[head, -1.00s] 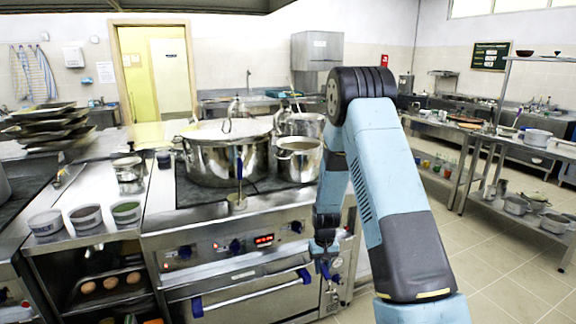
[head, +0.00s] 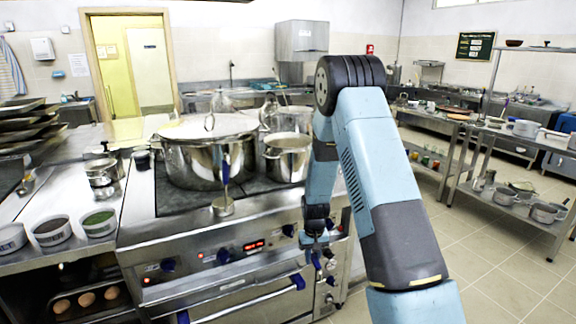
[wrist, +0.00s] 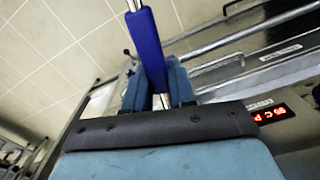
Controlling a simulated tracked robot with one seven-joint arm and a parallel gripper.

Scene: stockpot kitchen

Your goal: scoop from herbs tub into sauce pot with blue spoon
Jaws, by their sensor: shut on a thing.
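My gripper (head: 315,243) hangs low in front of the stove's right end. It is shut on the blue handle of a spoon, seen close in the wrist view (wrist: 149,48); the spoon's bowl is not clearly visible. A large steel pot (head: 207,166) with a lid and a smaller steel pot (head: 288,165) stand on the stove; I cannot tell which is the sauce pot.
A tub with dark contents (head: 51,232) and another tub (head: 10,239) stand left of the herbs tub. The oven's bar handle (head: 245,302) juts out below. Floor at right is clear.

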